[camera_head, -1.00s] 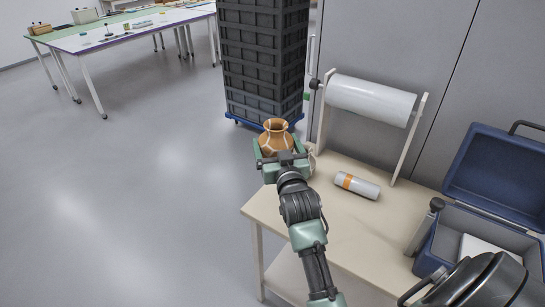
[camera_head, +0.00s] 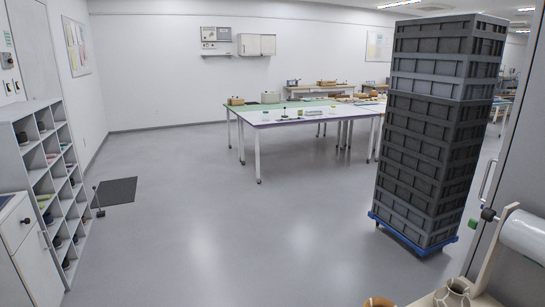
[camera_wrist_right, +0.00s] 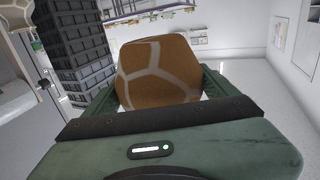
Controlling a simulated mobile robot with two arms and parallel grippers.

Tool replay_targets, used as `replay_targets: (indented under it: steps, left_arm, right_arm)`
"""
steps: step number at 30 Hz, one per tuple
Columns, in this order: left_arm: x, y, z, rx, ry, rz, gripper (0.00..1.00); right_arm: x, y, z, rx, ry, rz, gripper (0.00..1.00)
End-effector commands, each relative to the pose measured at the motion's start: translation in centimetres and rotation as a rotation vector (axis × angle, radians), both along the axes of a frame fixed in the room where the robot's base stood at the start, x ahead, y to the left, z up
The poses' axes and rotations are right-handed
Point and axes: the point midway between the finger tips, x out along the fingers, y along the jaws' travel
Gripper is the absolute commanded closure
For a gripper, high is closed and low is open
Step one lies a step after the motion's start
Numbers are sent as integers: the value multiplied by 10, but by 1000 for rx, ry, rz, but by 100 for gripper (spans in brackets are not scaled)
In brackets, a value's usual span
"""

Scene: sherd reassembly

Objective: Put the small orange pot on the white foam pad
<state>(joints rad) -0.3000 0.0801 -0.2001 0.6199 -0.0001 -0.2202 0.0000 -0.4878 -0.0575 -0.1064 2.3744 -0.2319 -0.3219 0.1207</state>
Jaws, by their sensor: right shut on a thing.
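The small orange pot (camera_wrist_right: 160,72), brown-orange with pale joint lines, fills the middle of the right wrist view. My right gripper (camera_wrist_right: 163,88) is shut on it, a green finger on each side. In the head view only the pot's rim (camera_head: 378,302) shows at the bottom edge. My right gripper is out of that view. My left gripper is in neither current view. The white foam pad is not visible in the current frames.
A stack of grey crates (camera_head: 437,130) on a blue dolly stands at right. A pale vessel (camera_head: 455,293) and a white roll (camera_head: 524,235) on its stand are at the lower right. A long table (camera_head: 300,118) stands farther back. A cubby shelf (camera_head: 45,190) is at left. The middle floor is open.

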Motion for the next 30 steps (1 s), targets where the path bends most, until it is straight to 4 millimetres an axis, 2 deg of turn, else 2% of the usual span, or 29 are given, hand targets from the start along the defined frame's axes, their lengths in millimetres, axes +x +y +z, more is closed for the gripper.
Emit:
replay_targets:
  steps: [9, 12, 16, 25, 26, 28, 30]
  left_arm:
    - [0, 0, 0, 0, 0, 0, 38]
    - [0, 0, 0, 0, 0, 0, 38]
    - [0, 0, 0, 0, 0, 0, 38]
    - [0, 0, 0, 0, 0, 0, 38]
    - [0, 0, 0, 0, 0, 0, 41]
    - [0, 0, 0, 0, 0, 0, 60]
    - [-1, 0, 0, -1, 1, 0, 64]
  right_arm:
    - [-61, 4, -23, 2, 4, 9, 79]
    - [-75, 3, -26, 1, 1, 7, 79]
    - [-82, 3, -27, 0, -3, 5, 79]
    - [-81, 3, -27, -1, -4, 5, 79]
    - [-81, 3, -27, -1, -4, 5, 79]
    - [-81, 3, -27, -1, -4, 5, 79]
    - [-81, 3, -27, -1, -4, 5, 79]
